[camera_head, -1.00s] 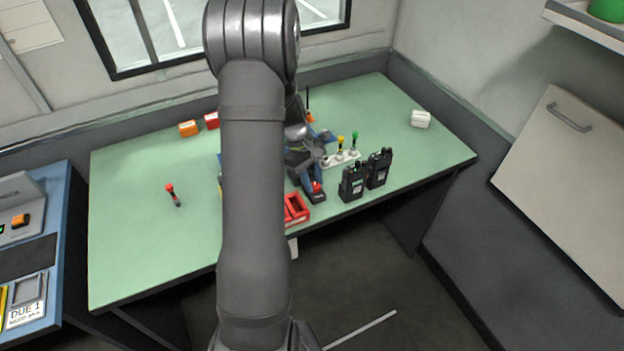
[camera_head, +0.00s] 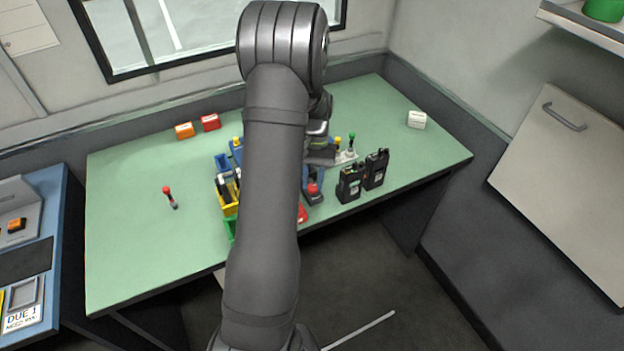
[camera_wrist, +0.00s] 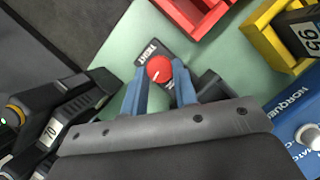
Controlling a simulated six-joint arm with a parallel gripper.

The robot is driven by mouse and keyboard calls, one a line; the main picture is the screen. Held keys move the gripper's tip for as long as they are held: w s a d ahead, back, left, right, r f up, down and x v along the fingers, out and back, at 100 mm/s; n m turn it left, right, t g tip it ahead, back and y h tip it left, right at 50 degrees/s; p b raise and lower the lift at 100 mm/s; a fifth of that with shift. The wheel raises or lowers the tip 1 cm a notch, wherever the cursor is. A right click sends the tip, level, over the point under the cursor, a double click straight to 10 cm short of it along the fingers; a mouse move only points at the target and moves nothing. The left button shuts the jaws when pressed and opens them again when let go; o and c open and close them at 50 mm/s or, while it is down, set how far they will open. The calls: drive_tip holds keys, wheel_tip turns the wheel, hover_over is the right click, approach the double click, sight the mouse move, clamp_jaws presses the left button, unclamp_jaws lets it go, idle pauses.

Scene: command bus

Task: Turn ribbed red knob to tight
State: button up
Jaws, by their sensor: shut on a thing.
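The red knob (camera_wrist: 159,69) sits on a small dark base near the front of the green bench. It has a white pointer line, and a label on the base beside it reads TIGHT (camera_wrist: 150,50). In the wrist view, my gripper (camera_wrist: 158,84) has one blue finger on each side of the knob and is shut on it. In the head view, the knob (camera_head: 313,188) shows at the front of the bench, below my gripper (camera_head: 319,165), which my arm partly hides. The ribbing is too small to make out.
Two black radios (camera_head: 348,184) stand just right of the knob. A red bin (camera_wrist: 192,18), a yellow bin (camera_wrist: 262,38) and a blue NORQUEL unit (camera_wrist: 296,112) are close by. The left part of the bench is mostly clear around a red-topped tool (camera_head: 170,197).

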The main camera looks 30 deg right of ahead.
drive_tip(key=shift+s+d+m+t+y, duration=0.1)
drive_tip(key=shift+m+t+y, duration=0.45)
drive_tip(key=shift+m, duration=1.35)
drive_tip(key=o, duration=1)
drive_tip(key=shift+r, duration=0.1)
drive_tip(key=v, duration=1.7)
drive_tip(key=shift+d+r, duration=0.1)
